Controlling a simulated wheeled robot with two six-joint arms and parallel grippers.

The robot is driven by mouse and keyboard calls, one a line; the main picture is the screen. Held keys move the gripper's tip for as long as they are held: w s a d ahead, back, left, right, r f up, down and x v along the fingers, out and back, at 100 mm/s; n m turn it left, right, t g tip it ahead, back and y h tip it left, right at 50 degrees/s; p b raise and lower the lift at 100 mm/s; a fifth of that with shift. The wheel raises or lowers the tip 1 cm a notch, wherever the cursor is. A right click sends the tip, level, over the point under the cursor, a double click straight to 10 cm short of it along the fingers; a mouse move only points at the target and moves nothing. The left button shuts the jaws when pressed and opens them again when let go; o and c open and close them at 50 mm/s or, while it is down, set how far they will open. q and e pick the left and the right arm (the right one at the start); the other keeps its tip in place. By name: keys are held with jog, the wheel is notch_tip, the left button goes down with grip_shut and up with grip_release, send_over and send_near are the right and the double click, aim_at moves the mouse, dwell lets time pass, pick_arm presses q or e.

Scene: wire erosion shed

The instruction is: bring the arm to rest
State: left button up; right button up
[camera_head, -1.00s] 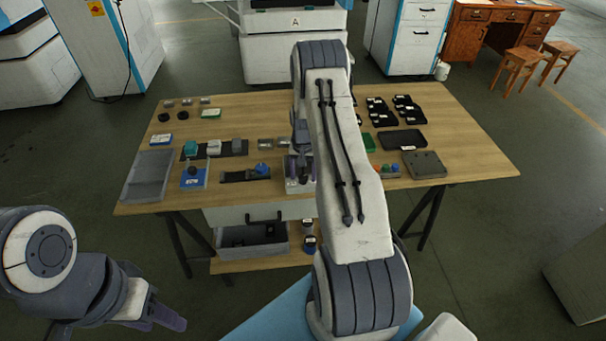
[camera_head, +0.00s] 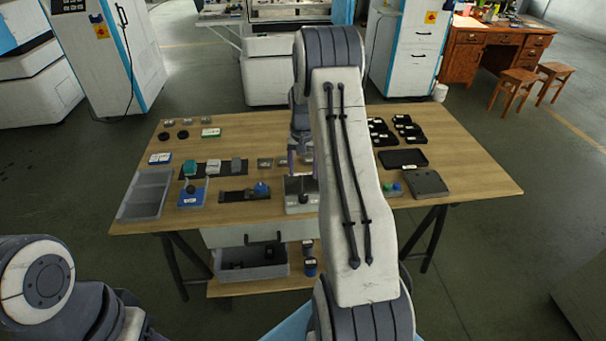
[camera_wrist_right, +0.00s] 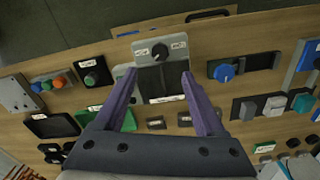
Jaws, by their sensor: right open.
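My right arm reaches over the workbench (camera_head: 460,185) from the lower middle of the head view. Its gripper (camera_head: 302,160) hangs above the bench, partly hidden by the arm link. In the right wrist view the two purple fingers (camera_wrist_right: 158,74) are wide apart with nothing held. Beyond and between them is a grey box with a black knob (camera_wrist_right: 160,52) and a dark panel. The same box shows in the head view (camera_head: 301,209), just below the gripper. My left arm is at the lower left; its gripper is out of the picture.
A grey tray (camera_head: 145,194), a blue-knob switch (camera_head: 261,189) and a black tray (camera_head: 402,159) lie on the bench. A grey bin (camera_head: 252,271) sits below it. Cabinets and a wooden desk (camera_head: 468,60) stand behind.

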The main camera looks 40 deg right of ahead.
dwell(0.4)
jog(key=s+a+r+n, duration=0.2)
jog(key=a+r+n, duration=0.25)
jog(key=a, duration=0.85)
jog(key=s+a+r+n, duration=0.25)
jog(key=a+r, duration=0.35)
jog(key=a, duration=0.7)
jog(key=s+a+r+n, duration=0.1)
jog(key=s+a+n, duration=0.2)
jog(key=s, duration=0.5)
jog(key=s+a+r+n, duration=0.1)
jog(key=s+a+n, duration=0.2)
jog(key=s+a, duration=0.2)
jog(key=s+a+r+n+y, duration=0.1)
jog(key=s+a+n, duration=0.2)
jog(key=s, duration=0.8)
jog(key=shift+a+r+n, duration=0.4)
jog(key=shift+a, duration=0.35)
jog(key=shift+w, duration=0.1)
